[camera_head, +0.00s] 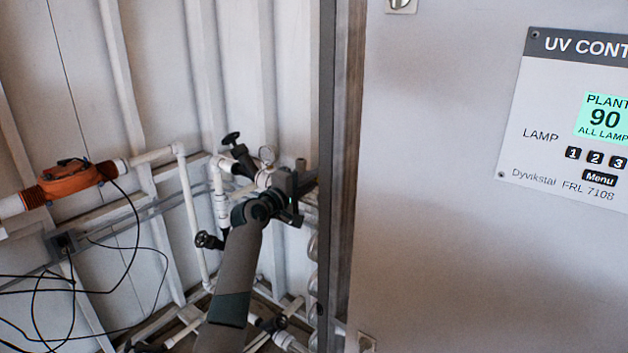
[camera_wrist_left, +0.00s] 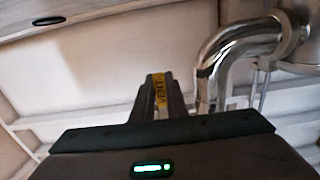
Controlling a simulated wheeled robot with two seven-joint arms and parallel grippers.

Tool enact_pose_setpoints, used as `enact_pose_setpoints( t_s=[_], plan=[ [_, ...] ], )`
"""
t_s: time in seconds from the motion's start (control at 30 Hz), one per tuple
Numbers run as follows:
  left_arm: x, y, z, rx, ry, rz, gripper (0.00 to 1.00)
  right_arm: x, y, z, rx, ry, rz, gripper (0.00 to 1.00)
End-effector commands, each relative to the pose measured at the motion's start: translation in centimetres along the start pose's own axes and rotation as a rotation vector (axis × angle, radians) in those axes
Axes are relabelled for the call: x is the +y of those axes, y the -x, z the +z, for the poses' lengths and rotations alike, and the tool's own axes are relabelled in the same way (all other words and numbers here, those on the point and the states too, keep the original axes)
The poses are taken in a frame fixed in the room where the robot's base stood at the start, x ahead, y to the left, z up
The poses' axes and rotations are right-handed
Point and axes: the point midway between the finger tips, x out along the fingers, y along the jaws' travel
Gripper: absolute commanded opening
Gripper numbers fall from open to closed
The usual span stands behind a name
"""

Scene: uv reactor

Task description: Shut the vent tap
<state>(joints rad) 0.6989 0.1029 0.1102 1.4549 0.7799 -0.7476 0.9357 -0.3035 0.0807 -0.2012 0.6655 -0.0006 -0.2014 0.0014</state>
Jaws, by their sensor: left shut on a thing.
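The gripper is shut on the tap's handle. In the head view my left gripper (camera_head: 297,192) is beside the white pipes, close to the dark edge of the cabinet. The tap itself is hidden there behind the gripper and wrist, so how far the handle is turned cannot be told. My right gripper is in neither view.
A shiny bent metal pipe (camera_wrist_left: 235,45) is close to the right of the fingers. The grey cabinet (camera_head: 450,200) stands right. An orange unit (camera_head: 68,181) with loose cables is left.

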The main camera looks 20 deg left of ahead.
Motion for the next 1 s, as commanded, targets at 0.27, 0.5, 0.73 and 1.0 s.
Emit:
enact_pose_setpoints(
  t_s=[0.27,0.5,0.73,1.0],
  plan=[
    [-0.1,0.0,0.0,0.000,-0.001,-0.004,0.32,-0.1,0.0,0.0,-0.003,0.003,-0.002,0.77],
    [-0.1,0.0,0.0,0.000,0.001,-0.003,0.32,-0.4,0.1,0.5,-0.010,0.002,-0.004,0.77],
    [-0.1,0.4,0.0,0.000,0.002,-0.002,0.32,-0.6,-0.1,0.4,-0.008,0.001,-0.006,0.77],
    [-0.2,2.9,0.0,0.001,0.001,-0.002,0.32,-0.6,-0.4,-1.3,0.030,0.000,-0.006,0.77]
  ],
)
